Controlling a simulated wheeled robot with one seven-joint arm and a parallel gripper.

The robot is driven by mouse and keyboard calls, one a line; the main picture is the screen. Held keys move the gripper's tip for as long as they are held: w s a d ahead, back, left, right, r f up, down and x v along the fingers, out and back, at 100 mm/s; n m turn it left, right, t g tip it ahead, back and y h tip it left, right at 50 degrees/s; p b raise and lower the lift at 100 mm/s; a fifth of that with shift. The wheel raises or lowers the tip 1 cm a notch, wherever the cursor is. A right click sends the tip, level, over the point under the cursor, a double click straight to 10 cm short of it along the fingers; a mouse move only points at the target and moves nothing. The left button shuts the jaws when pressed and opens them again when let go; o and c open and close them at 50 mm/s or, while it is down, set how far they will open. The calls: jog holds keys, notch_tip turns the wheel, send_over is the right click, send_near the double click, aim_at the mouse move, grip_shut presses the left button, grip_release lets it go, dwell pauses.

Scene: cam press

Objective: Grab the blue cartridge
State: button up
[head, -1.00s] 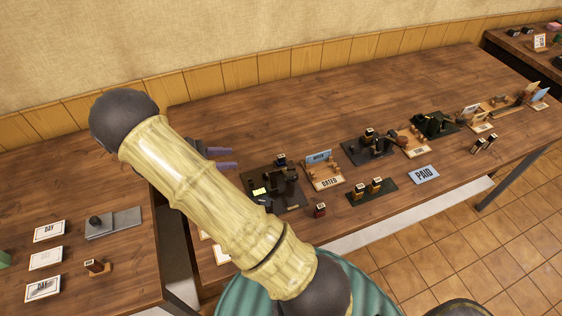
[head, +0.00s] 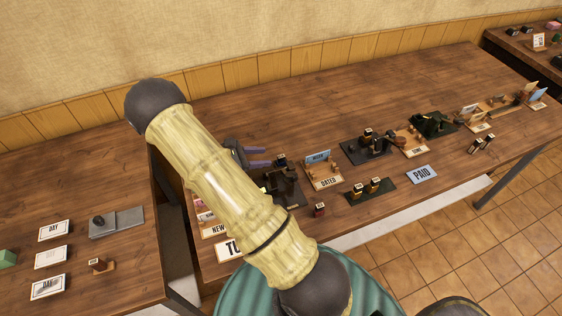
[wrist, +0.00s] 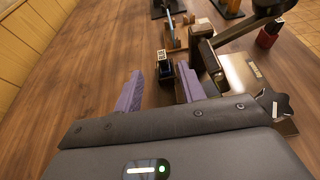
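My gripper (head: 267,156) is open, with its two purple fingers reaching right, over the left end of the row of stamping gear. In the wrist view my gripper (wrist: 160,71) has clear space between its fingers. A small dark block with a pale top (wrist: 166,66) stands just beyond the fingertips, nearer the right finger, and apart from the left one. I cannot tell whether it is the blue cartridge; no clearly blue cartridge can be made out. The dark press (head: 285,190) is beside the fingers, on the right in the wrist view (wrist: 241,72). My arm hides part of its surroundings.
A wooden "DATED" stand (head: 325,175) is right of the press, and a small red-and-black stamp (head: 319,210) is in front. A dark tray (head: 362,196) holds stamps near a blue "PAID" plate (head: 422,174). The table's back (head: 340,105) is clear.

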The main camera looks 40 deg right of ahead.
aim_at(279, 157)
jog(key=p+x, duration=0.1)
jog(key=x, duration=0.3)
jog(key=shift+s+d, duration=0.15)
jog(key=shift+s, duration=0.05)
jog(key=shift+s+d+f+p, duration=0.1)
jog(key=shift+d+f+p, duration=0.2)
jog(key=shift+d, duration=0.1)
grip_shut()
